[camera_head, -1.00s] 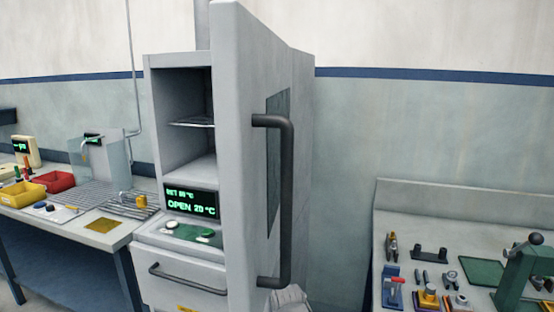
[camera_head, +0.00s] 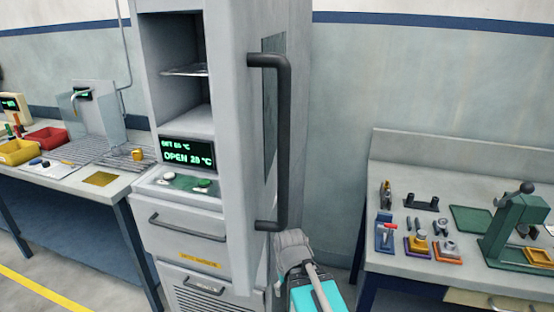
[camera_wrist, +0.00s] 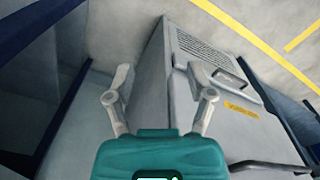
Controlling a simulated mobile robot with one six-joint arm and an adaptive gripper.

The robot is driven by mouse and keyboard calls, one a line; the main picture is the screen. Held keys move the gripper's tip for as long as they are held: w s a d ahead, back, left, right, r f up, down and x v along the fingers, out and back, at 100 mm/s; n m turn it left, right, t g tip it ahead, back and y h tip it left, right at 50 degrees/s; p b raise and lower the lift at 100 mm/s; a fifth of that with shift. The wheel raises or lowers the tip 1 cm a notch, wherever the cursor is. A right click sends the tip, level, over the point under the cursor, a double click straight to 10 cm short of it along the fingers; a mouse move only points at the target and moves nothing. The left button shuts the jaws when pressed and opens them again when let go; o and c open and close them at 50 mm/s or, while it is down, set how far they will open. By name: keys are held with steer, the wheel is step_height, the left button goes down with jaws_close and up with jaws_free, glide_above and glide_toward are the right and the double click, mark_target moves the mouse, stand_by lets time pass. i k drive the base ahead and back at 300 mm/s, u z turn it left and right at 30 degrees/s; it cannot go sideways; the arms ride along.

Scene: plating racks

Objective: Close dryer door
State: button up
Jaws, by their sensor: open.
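The dryer (camera_head: 215,185) is a tall grey cabinet, and its display (camera_head: 187,154) reads OPEN. Its door (camera_head: 240,150) stands swung open toward me, showing the shelf compartment to its left. The door's long black handle (camera_head: 283,140) faces right and nothing grips it. My gripper (camera_wrist: 160,75) is open, with two grey fingers apart and nothing visible between them. In the wrist view it points down toward the floor beside the dryer's lower front (camera_wrist: 180,95). My teal and grey arm parts show low, right of the door in the head view. The handle is not clearly visible in the wrist view.
A bench (camera_head: 400,262) with tools and a green press (camera_head: 518,225) stands at the right. A left bench (camera_head: 60,182) holds red and yellow bins. Wall and a floor gap lie between the dryer and right bench. A drawer handle (camera_head: 187,228) juts from the dryer's front.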

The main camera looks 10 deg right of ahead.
mark_target(250, 73)
steer(key=z, duration=0.35)
steer(key=k, duration=0.85)
steer(key=z, duration=0.5)
